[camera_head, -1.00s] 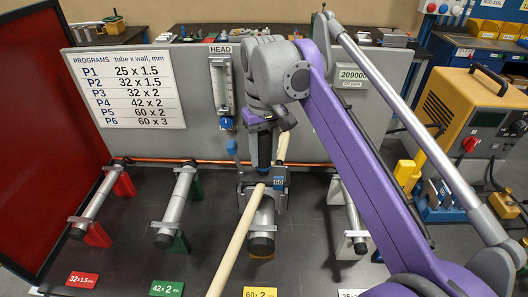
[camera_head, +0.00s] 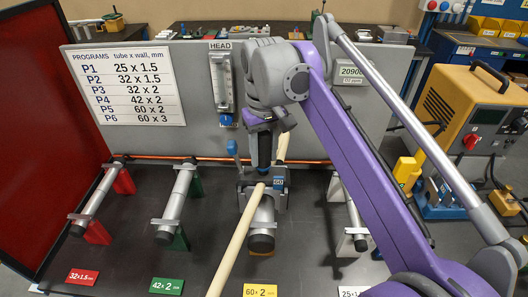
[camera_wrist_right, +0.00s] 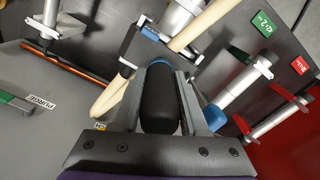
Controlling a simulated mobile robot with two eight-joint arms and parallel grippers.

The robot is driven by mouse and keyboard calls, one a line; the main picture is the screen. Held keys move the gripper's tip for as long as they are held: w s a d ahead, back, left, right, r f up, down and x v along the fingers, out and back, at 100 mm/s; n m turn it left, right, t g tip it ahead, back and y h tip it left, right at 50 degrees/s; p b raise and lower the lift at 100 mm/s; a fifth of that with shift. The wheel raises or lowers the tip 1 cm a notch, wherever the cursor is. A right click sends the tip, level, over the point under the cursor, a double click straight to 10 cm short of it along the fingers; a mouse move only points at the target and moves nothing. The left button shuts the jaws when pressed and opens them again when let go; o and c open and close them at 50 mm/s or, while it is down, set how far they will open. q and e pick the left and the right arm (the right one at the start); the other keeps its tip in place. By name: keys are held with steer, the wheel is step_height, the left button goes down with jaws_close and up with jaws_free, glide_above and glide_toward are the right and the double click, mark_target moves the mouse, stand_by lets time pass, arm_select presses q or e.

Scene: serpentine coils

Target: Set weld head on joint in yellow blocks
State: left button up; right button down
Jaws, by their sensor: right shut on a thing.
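The weld head (camera_head: 277,185), dark grey with a blue tag marked 60, is at the grey tube (camera_head: 262,218) behind the yellow card. A yellow block (camera_head: 262,252) shows under the tube's near end. The head looks set around or over the tube; whether it is seated or closed I cannot tell. My right gripper (camera_head: 263,150) points down, shut on the head's handle. In the right wrist view the black handle (camera_wrist_right: 160,105) lies between the fingers, and the head's dark frame (camera_wrist_right: 127,42) shows beyond it. The joint is hidden. My left gripper is out of view.
A beige hose (camera_head: 236,250) crosses in front of the tube. Other tubes lie on red blocks (camera_head: 97,232), green blocks (camera_head: 180,240) and white blocks (camera_head: 346,245). A HEAD holder (camera_head: 223,85) is on the grey panel. An orange machine (camera_head: 470,105) stands at right.

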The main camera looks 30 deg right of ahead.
mark_target(264, 167)
steer(key=shift+f+b, duration=0.85)
steer(key=shift+f, duration=1.35)
stand_by(0.9)
